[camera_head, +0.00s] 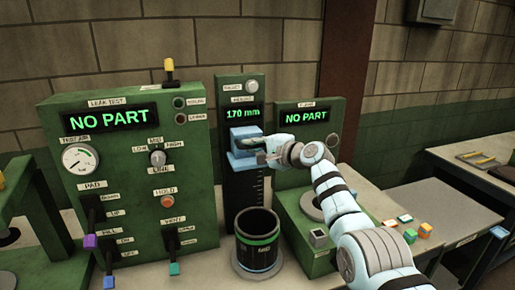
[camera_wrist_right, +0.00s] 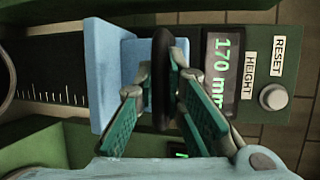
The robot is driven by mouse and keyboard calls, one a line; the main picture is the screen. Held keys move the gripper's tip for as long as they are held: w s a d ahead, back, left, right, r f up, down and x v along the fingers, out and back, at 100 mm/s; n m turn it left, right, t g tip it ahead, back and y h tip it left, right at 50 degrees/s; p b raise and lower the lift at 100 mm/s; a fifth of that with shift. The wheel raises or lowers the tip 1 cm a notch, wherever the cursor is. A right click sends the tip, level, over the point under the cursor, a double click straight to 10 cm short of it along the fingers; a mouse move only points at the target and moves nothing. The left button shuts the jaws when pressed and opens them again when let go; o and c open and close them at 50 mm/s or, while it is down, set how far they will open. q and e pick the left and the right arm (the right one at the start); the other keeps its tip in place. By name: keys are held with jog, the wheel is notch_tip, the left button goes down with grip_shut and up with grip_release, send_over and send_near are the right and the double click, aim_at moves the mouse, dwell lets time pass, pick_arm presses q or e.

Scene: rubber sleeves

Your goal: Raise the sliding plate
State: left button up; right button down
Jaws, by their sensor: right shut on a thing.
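The sliding plate (camera_head: 240,154) is a light blue block on the dark scaled column of the height gauge (camera_head: 238,185), just below its display, which reads 170 mm. In the right wrist view the blue plate (camera_wrist_right: 112,75) shows beside the scale. My right gripper (camera_head: 264,152) is at the front of the plate. In the wrist view its green fingers (camera_wrist_right: 160,85) are shut on a black upright bar (camera_wrist_right: 163,50) in front of the plate, which looks like its handle. The bar's join to the plate is hidden. My left gripper is not in view.
A black cup-like part (camera_head: 257,228) with a green band stands on a round base below the plate. The green leak tester (camera_head: 130,180) stands left and another green station (camera_head: 310,118) right, both displaying NO PART. Several small coloured blocks (camera_head: 408,230) lie right of my arm.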

jog(key=shift+r, duration=0.45)
jog(key=c, duration=1.8)
grip_release()
jog(key=shift+o, duration=0.7)
jog(key=shift+f, duration=0.15)
jog(key=v, duration=1.2)
jog(key=shift+f, duration=0.1)
